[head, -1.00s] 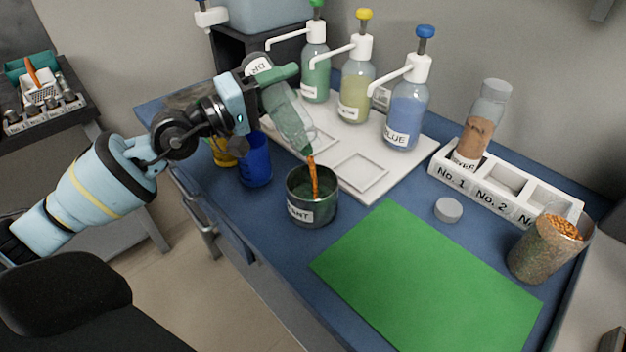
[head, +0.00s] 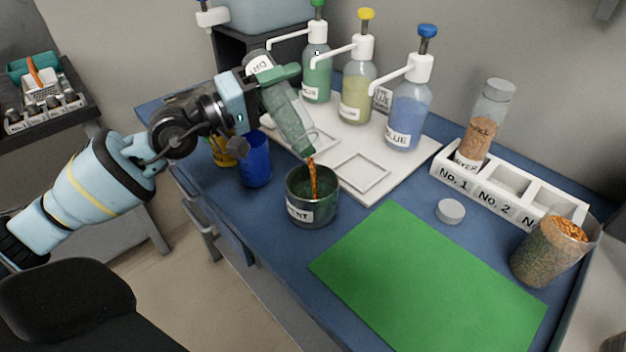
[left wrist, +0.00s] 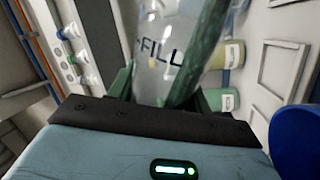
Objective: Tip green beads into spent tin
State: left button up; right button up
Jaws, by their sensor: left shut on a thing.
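My left gripper (head: 278,78) is shut on a clear vessel (head: 287,115) and holds it tilted, mouth down and to the right. Green material lies along its lower side. The left wrist view also shows the clear vessel (left wrist: 165,60), with "FILL" lettering and a green band inside. A thin orange-brown stream (head: 313,180) runs from its mouth into the tin. The spent tin (head: 312,212) stands upright on the blue bench, its label partly readable as "ENT". Its inside looks dark green; the fill level cannot be told. My right gripper is not in view.
A blue cup (head: 255,162) stands just left of the tin. Pump bottles stand behind on a white tray (head: 400,172). A green mat (head: 430,280), a grey lid (head: 450,211), a numbered rack (head: 452,183) and a jar of orange-topped grains (head: 540,262) are to the right.

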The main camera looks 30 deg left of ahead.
pick_arm(q)
jog(key=shift+s+d+r+m+b, duration=0.2)
jog(key=shift+d+r+m+b, duration=0.1)
jog(key=shift+r+m+b, duration=0.2)
jog(key=shift+s+d+r+m+b, duration=0.15)
jog(key=shift+d+r+m+b, duration=0.2)
jog(key=shift+m+b, duration=0.25)
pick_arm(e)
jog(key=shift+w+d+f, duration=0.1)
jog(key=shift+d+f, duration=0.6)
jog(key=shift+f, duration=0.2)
